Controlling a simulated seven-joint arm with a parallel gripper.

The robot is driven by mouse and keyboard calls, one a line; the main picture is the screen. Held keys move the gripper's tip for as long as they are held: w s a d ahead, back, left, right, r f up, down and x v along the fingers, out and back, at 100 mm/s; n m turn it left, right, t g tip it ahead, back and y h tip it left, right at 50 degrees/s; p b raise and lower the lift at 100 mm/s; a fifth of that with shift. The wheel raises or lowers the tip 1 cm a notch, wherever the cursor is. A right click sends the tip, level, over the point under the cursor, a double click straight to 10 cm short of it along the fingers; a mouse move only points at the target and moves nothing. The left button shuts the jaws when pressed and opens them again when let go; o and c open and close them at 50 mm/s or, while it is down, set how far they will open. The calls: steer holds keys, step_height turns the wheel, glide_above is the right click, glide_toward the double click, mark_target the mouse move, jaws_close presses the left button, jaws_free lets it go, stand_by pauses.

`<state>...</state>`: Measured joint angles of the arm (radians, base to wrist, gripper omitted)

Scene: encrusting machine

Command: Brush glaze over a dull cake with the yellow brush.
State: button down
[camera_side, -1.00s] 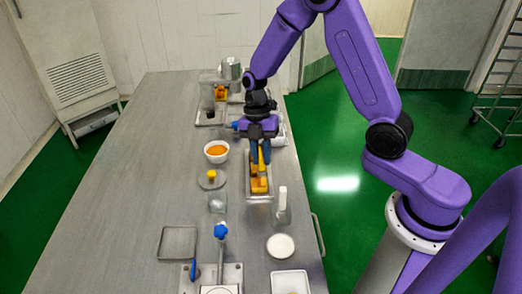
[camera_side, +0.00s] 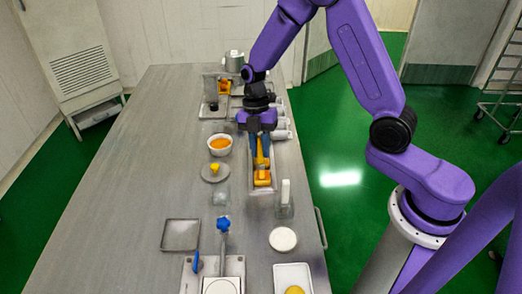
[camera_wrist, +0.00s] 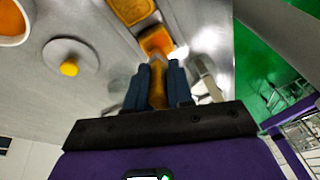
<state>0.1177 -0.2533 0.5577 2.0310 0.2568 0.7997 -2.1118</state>
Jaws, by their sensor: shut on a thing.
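My gripper (camera_side: 260,146) is shut on the yellow brush (camera_side: 261,158), which points down over a metal tray (camera_side: 252,203) on the table. Orange-yellow cakes (camera_side: 262,178) sit in the tray just below the brush. In the wrist view the brush (camera_wrist: 158,88) lies between the blue fingers, its tip over or against the nearer cake (camera_wrist: 156,42); I cannot tell if it touches. Another, flatter orange cake (camera_wrist: 130,9) lies beyond. Which cake is dull is unclear. A white bowl (camera_side: 215,152) of orange glaze (camera_side: 220,142) stands left of the tray.
A grey disc with a yellow knob (camera_side: 215,168) lies near the bowl. A clear handled jug (camera_side: 285,200) stands right of the tray. A white dish (camera_side: 283,239), an empty square tray (camera_side: 180,235) and a blue-knobbed machine (camera_side: 222,224) are nearer. The table's left side is clear.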

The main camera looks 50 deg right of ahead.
mark_target(261, 158)
steer(key=shift+w+d, duration=1.5)
steer(key=shift+s+a, duration=2.25)
steer(key=shift+r, duration=3.05)
steer(key=shift+r, duration=1.5)
